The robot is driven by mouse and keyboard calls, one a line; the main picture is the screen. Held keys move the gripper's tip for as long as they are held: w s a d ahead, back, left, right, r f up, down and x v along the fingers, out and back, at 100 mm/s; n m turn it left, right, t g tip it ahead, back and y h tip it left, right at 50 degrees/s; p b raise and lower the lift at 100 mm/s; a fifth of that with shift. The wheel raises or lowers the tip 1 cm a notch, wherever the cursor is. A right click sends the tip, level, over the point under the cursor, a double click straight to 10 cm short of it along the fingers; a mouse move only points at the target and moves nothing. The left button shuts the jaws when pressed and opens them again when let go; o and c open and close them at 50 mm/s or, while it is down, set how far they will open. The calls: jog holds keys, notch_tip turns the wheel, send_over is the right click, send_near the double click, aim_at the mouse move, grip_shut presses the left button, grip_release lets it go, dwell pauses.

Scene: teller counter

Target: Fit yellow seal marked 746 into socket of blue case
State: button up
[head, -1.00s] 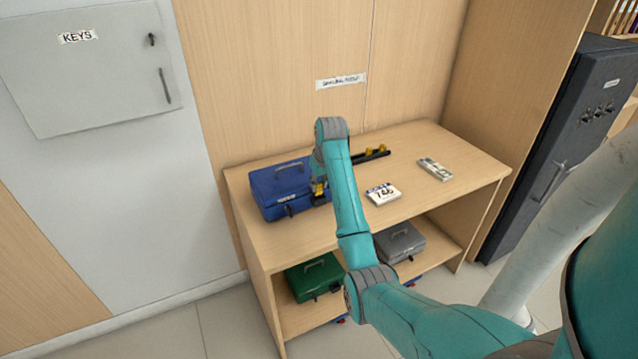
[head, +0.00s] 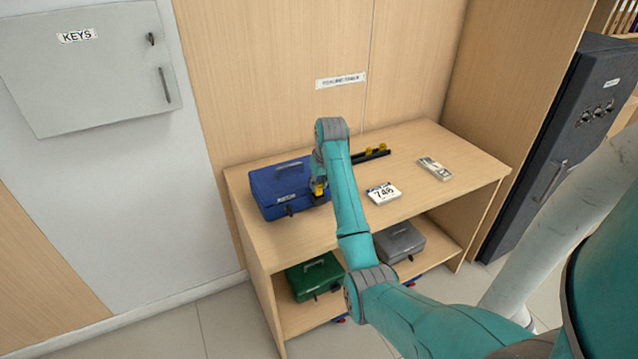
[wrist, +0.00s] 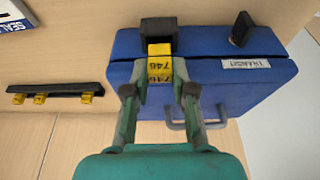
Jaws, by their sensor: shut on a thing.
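The blue case (head: 284,188) stands shut at the left of the counter, with a label reading TRANSIT in the wrist view (wrist: 245,90). A black socket block (wrist: 159,28) sits on its front side. My gripper (wrist: 159,88) is shut on the yellow seal (wrist: 159,70), which is marked 746. The seal's far end is right at the socket and lines up with it in the wrist view. I cannot tell whether it is inside or only in front. In the head view, my gripper (head: 319,188) is at the case's right front, partly hidden by my arm.
A black rack (wrist: 55,89) with several yellow seals lies behind, right of the case in the head view. A white card marked 746 (head: 384,193) and a bundle (head: 434,168) lie further right. Green (head: 314,277) and grey (head: 399,242) cases stand on the shelf below.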

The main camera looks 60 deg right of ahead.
jog(key=shift+f, duration=0.85)
dwell(1.6)
jog(key=o, duration=1.2)
jog(key=shift+o, duration=0.2)
jog(key=shift+r, duration=0.25)
jog(key=shift+r, duration=2.3)
